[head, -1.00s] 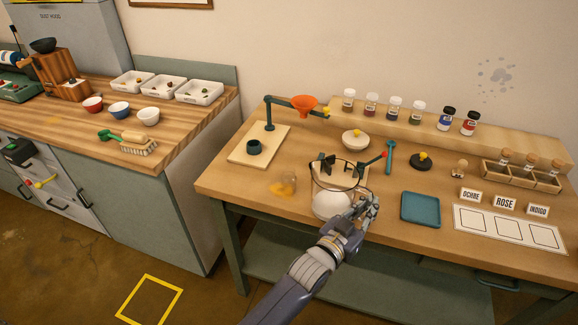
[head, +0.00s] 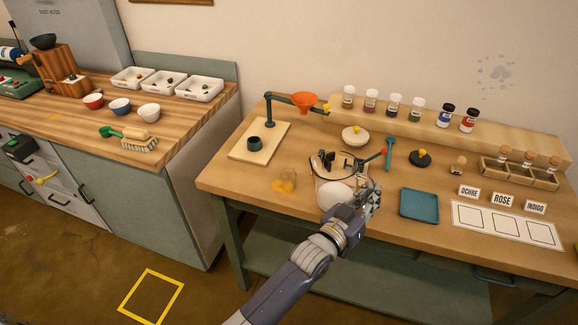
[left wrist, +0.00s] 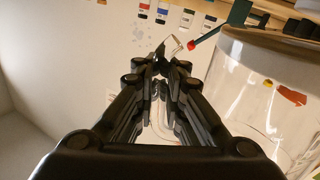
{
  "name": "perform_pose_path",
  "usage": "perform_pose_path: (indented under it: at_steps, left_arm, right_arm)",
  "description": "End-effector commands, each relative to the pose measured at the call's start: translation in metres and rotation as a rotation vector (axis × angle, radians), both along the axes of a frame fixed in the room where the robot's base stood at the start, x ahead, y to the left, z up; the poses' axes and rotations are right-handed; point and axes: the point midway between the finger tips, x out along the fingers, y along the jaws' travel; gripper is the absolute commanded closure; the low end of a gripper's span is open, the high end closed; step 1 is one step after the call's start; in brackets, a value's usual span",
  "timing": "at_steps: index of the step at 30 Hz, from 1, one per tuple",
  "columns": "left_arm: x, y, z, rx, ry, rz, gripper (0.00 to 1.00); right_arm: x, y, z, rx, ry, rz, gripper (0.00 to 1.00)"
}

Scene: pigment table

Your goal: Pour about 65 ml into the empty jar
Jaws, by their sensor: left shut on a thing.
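My left gripper (head: 368,196) is shut on the side of a large clear glass vessel (head: 320,181), seemingly by its handle. Something white (head: 335,194) shows low in the vessel, perhaps its contents. The vessel is near the table's front edge; I cannot tell its exact tilt. In the left wrist view my fingers (left wrist: 167,62) are closed on a thin clear part, and the large glass wall (left wrist: 255,85) fills the right side. A small clear glass jar (head: 291,176) stands left of the vessel, with ochre colour (head: 282,187) at its base; whether inside or behind is unclear. My right gripper is not in view.
An orange funnel (head: 304,101) on an arm stands behind left. Lidded jars (head: 394,106) line the back shelf. The table's front left is clear.

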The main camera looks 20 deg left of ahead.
Motion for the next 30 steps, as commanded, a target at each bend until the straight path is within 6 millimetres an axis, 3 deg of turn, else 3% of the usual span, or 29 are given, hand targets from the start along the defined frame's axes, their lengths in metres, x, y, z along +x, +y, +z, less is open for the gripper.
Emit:
perform_pose_path:
  at_steps: [1, 17, 30]
  left_arm:
    - [0.001, 0.002, 0.010, -0.031, 0.000, 0.001, 1.00]
    - [0.011, 0.034, 0.048, -0.357, 0.101, 0.000, 1.00]
    - [0.017, 0.052, 0.066, -0.523, 0.155, -0.003, 1.00]
  right_arm:
    - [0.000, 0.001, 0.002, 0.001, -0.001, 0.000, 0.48]
    - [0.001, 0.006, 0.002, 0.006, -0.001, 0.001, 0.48]
    - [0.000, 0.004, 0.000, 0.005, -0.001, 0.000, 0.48]
